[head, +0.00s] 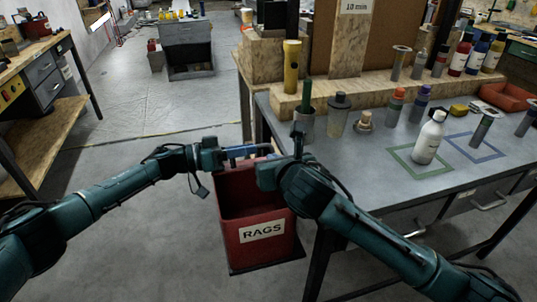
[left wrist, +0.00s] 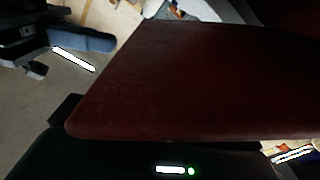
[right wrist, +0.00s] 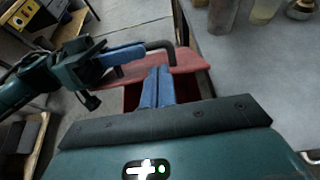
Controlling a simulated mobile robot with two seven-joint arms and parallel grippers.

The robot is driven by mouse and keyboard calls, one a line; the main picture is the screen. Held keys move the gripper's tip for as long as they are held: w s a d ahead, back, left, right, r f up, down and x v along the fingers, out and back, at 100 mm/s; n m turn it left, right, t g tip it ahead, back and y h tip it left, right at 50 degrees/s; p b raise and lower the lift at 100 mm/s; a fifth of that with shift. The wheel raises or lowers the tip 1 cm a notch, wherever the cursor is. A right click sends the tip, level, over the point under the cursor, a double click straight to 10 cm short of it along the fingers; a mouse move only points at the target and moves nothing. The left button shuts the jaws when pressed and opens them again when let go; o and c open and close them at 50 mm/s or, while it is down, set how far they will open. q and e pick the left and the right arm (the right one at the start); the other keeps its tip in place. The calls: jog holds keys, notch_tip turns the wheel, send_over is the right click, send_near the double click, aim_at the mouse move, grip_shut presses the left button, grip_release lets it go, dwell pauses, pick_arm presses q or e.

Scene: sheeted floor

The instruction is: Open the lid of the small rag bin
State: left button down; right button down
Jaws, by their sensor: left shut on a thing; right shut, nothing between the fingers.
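The small red rag bin (head: 285,249), labelled RAGS, stands on the floor beside the workbench. Its dark inside shows below my grippers. The red lid (right wrist: 187,62) is raised at the back of the bin; its broad dark red face (left wrist: 190,80) fills much of the left wrist view and hides my left fingers there. My left gripper (head: 250,151) is shut on the lid's dark bent handle (right wrist: 160,45). My right gripper (right wrist: 157,88) is shut and empty, over the bin opening and near the lid; its fingertips are mostly hidden in the head view.
The workbench (head: 380,180) is close on the right, with a white bottle (head: 428,140), cups and several spray cans on it. A wooden bench (head: 40,150) stands at the left. The floor (head: 130,240) left of the bin is clear.

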jog(key=shift+x, duration=2.7)
